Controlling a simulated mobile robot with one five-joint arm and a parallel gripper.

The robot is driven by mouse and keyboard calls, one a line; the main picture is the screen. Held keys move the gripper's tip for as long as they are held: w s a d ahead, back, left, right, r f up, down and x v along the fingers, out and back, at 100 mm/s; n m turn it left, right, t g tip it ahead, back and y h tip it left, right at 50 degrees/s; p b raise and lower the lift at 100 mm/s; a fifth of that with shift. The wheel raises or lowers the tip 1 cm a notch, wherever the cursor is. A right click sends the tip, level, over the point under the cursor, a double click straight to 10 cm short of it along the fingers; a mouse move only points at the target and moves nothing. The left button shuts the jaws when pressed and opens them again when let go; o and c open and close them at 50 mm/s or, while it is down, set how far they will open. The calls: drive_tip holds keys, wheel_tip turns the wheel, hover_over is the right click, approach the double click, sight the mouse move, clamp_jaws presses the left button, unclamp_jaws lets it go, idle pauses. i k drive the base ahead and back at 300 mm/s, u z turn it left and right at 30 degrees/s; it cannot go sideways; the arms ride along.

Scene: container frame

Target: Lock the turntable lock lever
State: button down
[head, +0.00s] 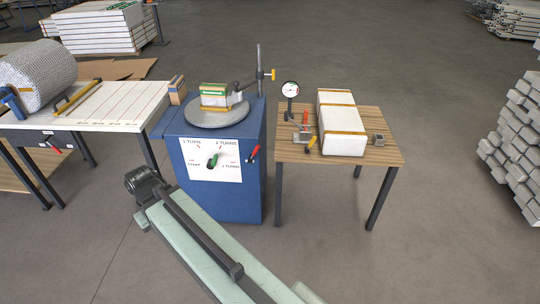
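The turntable is a round grey plate (206,118) on top of a blue cabinet (246,180). A lever with a red grip (253,153) and a dark lower end sticks out at the right of the cabinet's front, tilted up to the right. It appears to be the lock lever. I cannot make out my gripper's fingers; nothing of mine touches the lever.
A boxed stack (214,92) sits on the turntable beside a stand (259,75). A wooden table (380,156) with a white package and gauge stands close on the right. A white table (110,118) with a roll stands left. The front floor is clear.

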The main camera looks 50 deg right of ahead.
sight(250, 160)
drive_tip(key=z, duration=0.4)
drive_tip(key=i, duration=1)
drive_tip(key=u, duration=0.05)
